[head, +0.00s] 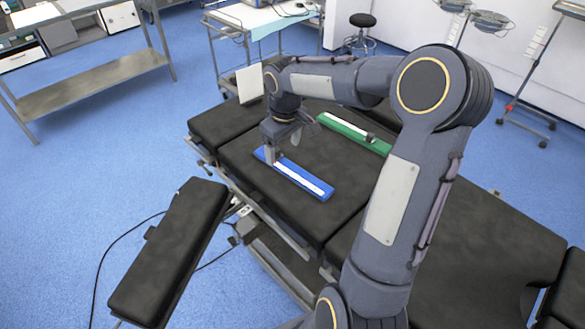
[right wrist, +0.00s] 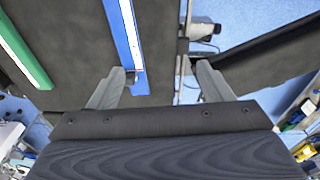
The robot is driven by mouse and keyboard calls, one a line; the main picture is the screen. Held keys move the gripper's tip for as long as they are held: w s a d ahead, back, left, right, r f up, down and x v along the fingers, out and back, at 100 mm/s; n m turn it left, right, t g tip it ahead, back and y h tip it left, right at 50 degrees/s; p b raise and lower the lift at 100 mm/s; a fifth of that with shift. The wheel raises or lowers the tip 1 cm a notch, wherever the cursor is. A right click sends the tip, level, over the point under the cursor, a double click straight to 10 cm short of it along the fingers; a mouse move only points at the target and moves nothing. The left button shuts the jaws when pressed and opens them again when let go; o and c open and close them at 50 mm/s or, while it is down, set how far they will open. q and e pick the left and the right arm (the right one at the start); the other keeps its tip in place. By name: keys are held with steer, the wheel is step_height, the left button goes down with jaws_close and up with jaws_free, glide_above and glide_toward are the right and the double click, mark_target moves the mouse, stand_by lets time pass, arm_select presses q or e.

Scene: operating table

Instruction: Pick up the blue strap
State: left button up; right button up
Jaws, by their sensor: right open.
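The blue strap (head: 298,176), with a white stripe along it, lies flat on the black operating table (head: 245,165). My right gripper (head: 272,158) is at the strap's far left end, pointing down and open. In the right wrist view the blue strap (right wrist: 123,42) runs down to my left finger, which overlaps its end. The open gap of the right gripper (right wrist: 160,72) lies mostly beside the strap, and the right finger is over the table's edge. Nothing is held. Contact and height above the strap cannot be told. My left gripper is not in view.
A green strap (head: 352,132) lies parallel on the table behind the blue one; it also shows in the right wrist view (right wrist: 22,52). A detached black pad (head: 170,250) stands at the table's left side. A white-topped cart (head: 255,18) stands behind.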

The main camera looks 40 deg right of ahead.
steer(key=g, duration=0.1)
glide_above(293, 170)
steer(key=f, duration=0.6)
steer(key=f+p, duration=0.1)
steer(key=f, duration=0.2)
steer(key=shift+w+d+f, duration=0.15)
steer(key=shift+w, duration=0.1)
steer(key=f, duration=0.4)
steer(key=f+p, duration=0.1)
steer(key=f, duration=0.3)
steer(key=shift+s, duration=0.2)
steer(key=shift+c, duration=0.2)
steer(key=shift+r, duration=0.1)
steer(key=c, duration=1.1)
